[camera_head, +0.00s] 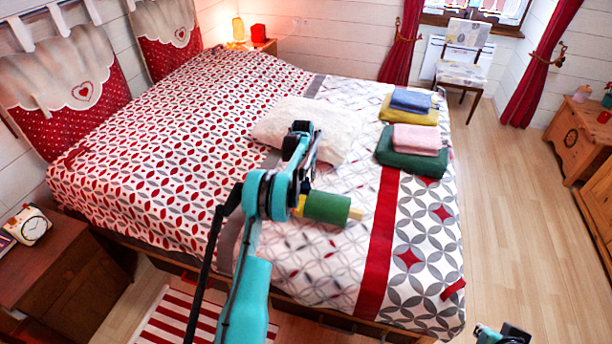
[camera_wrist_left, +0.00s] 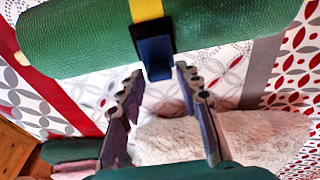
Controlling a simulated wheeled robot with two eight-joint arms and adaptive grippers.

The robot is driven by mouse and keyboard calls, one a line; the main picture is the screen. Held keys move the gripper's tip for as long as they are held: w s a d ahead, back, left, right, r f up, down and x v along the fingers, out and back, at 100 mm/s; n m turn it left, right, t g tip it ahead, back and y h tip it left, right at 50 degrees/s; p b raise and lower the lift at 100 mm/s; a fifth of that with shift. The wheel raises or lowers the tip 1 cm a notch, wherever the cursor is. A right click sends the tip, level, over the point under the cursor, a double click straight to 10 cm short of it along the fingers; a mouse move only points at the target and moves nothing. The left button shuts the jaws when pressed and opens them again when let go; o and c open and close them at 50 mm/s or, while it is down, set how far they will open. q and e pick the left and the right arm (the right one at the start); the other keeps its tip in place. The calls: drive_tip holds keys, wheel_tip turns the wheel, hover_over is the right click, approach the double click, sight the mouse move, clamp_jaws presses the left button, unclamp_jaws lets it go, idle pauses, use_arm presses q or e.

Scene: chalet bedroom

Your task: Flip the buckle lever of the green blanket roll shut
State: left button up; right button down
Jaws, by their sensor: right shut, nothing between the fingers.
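The green blanket roll (camera_head: 325,207) lies on the bed, with a yellow strap (camera_wrist_left: 146,9) around it. The dark blue buckle lever (camera_wrist_left: 155,57) hangs off the strap and projects past the roll's edge in the left wrist view; its exact angle is hard to tell. My left gripper (camera_head: 304,186) is over the roll's left part in the head view and hides the lever there. In the left wrist view its fingers (camera_wrist_left: 161,74) are spread and empty, with the lever's end at the gap between the tips. My right gripper (camera_head: 503,334) is shut and empty, partly cut off at the bottom right.
A fluffy white pillow (camera_head: 285,125) lies just behind the roll. Folded blankets in green (camera_head: 410,161), pink (camera_head: 418,139), yellow (camera_head: 409,113) and blue (camera_head: 411,100) are stacked at the right. The patterned bed cover around the roll is clear.

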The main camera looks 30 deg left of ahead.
sight(305, 186)
use_arm(q)
drive_tip(key=shift+o, duration=0.2)
drive_tip(key=shift+r, duration=0.1)
wheel_tip(305, 186, up, 12)
drive_tip(key=s, duration=0.1)
drive_tip(key=shift+s+d+f, duration=0.2)
drive_tip(key=shift+s+d, duration=0.05)
drive_tip(key=shift+s, duration=0.15)
drive_tip(key=shift+r, duration=0.1)
drive_tip(key=s+d+r+m+t, duration=0.1)
drive_tip(key=s+d+r+t, duration=0.2)
drive_tip(key=s+d+r, duration=1.3)
drive_tip(key=s+d+f, duration=0.2)
drive_tip(key=s+d, duration=0.1)
drive_tip(key=s, duration=0.4)
drive_tip(key=s+d+f+m+t, duration=0.1)
drive_tip(key=s+d+f, duration=0.1)
drive_tip(key=s+d, duration=0.2)
drive_tip(key=s+d+f+t, duration=0.1)
drive_tip(key=s+d, duration=0.3)
drive_tip(key=s, duration=0.6)
drive_tip(key=shift+s+f+m, duration=0.2)
drive_tip(key=shift+f+m, duration=0.1)
drive_tip(key=shift+f, duration=0.6)
